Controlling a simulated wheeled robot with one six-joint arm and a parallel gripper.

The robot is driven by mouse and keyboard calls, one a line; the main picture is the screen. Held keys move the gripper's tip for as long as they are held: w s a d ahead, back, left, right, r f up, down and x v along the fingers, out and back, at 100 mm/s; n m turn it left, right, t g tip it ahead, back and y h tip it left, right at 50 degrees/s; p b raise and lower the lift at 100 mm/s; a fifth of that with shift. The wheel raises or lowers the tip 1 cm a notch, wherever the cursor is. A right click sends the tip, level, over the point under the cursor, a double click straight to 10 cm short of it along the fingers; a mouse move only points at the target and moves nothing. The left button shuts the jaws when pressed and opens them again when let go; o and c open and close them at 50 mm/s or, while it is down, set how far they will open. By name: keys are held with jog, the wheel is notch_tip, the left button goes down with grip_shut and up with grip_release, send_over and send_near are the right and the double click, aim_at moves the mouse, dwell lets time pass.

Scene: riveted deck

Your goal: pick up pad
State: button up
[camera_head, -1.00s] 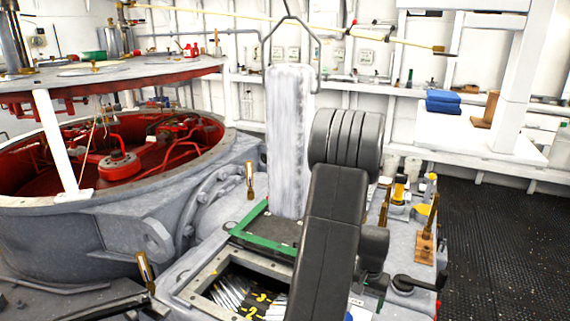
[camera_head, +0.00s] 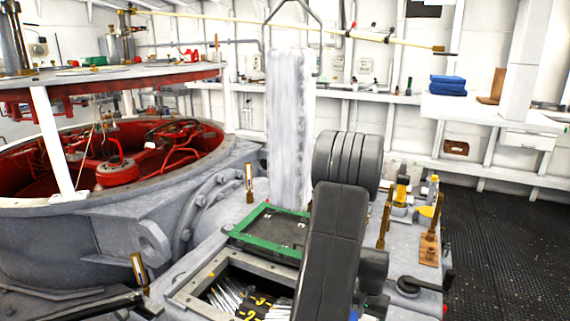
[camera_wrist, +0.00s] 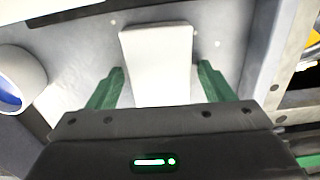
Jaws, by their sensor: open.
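A white, flat-faced block that looks like the pad (camera_wrist: 158,62) lies in the wrist view against a grey surface. My gripper (camera_wrist: 160,66) is open, with one green finger on each side of the block. Gaps show between fingers and block, and its lower end is hidden behind my gripper's dark body. In the head view my own dark arm stands in front, and my gripper and this block cannot be made out there.
A tall whitish column (camera_head: 288,130) stands behind a green-edged tray (camera_head: 262,246). An open box of tools (camera_head: 190,287) is in front. Brass fittings (camera_head: 430,232) stand right. A red-lined round housing (camera_head: 60,200) is left. Blue folded items (camera_head: 447,86) lie on a shelf. Dark floor at right is clear.

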jog(key=c, duration=0.7)
jog(key=shift+r+p, duration=2.55)
jog(key=shift+r, duration=1.45)
jog(key=shift+c, duration=0.2)
